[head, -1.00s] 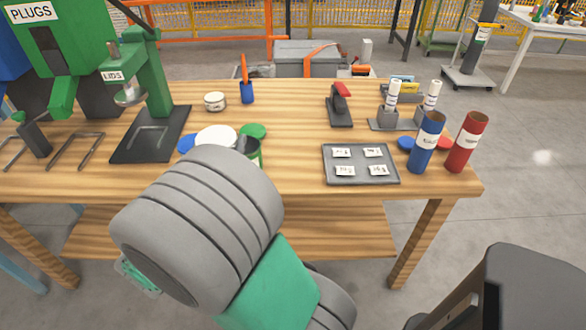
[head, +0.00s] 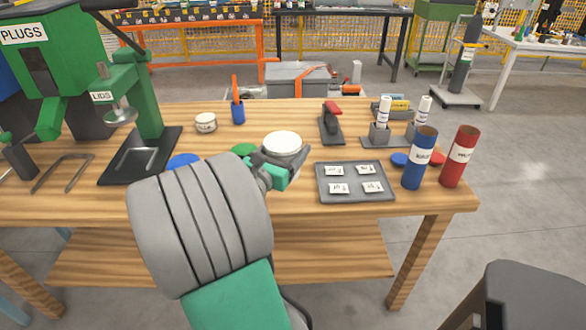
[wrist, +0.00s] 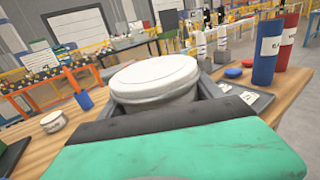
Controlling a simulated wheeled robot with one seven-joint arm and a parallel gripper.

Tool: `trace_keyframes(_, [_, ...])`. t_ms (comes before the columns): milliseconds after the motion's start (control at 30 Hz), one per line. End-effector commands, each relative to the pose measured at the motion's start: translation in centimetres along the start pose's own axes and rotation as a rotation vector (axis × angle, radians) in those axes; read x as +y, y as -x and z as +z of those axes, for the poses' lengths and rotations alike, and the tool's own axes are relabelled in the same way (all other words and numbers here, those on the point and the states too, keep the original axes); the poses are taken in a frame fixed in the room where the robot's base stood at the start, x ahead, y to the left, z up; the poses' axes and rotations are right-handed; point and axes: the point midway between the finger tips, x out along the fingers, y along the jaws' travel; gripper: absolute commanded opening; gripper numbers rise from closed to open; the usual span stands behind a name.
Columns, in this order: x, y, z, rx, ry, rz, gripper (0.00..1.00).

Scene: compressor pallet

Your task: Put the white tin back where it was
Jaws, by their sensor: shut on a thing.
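The white tin (head: 282,144) is a round, lidded can held in my gripper (head: 276,160) above the wooden table, left of the grey tray. In the wrist view the white tin (wrist: 155,80) sits upright between the dark fingers of my gripper (wrist: 158,106), its lid facing up. The fingers are shut on its sides. The tin's lower part is hidden by the gripper. A second, smaller pale tin (head: 205,123) stands at the back left of the table; it also shows in the wrist view (wrist: 53,122).
A grey tray (head: 329,197) with several labelled packets lies right of my gripper. Blue (head: 420,158) and red (head: 459,156) tubes stand at the right. A blue lid (head: 184,160) and a green lid (head: 243,149) lie to the left. A green press (head: 146,95) stands far left.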

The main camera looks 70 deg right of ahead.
Motion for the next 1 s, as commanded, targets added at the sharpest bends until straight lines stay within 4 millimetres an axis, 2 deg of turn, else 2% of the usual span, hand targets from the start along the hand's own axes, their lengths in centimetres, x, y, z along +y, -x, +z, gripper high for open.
trace_keyframes(33, [0.0,-1.2,-1.4,0.002,0.004,-0.007,0.05])
trace_keyframes(100, [0.2,-2.4,-3.1,0.002,0.003,-0.004,0.05])
trace_keyframes(200, [0.6,-3.8,-4.5,0.0,0.002,-0.002,0.05])
trace_keyframes(367, [0.8,-4.9,-5.8,0.0,0.002,-0.001,0.05])
trace_keyframes(433, [0.9,-5.5,-6.9,0.001,0.002,0.0,0.05])
trace_keyframes(533, [1.0,-5.3,-9.0,0.001,0.003,0.001,0.05])
trace_keyframes(933, [1.0,-5.3,-9.6,0.0,0.001,0.001,0.05])
trace_keyframes(967, [1.0,-5.3,-9.5,0.0,0.0,0.001,0.77])
trace_keyframes(1000, [1.0,-5.3,-9.5,0.0,0.0,0.001,0.81])
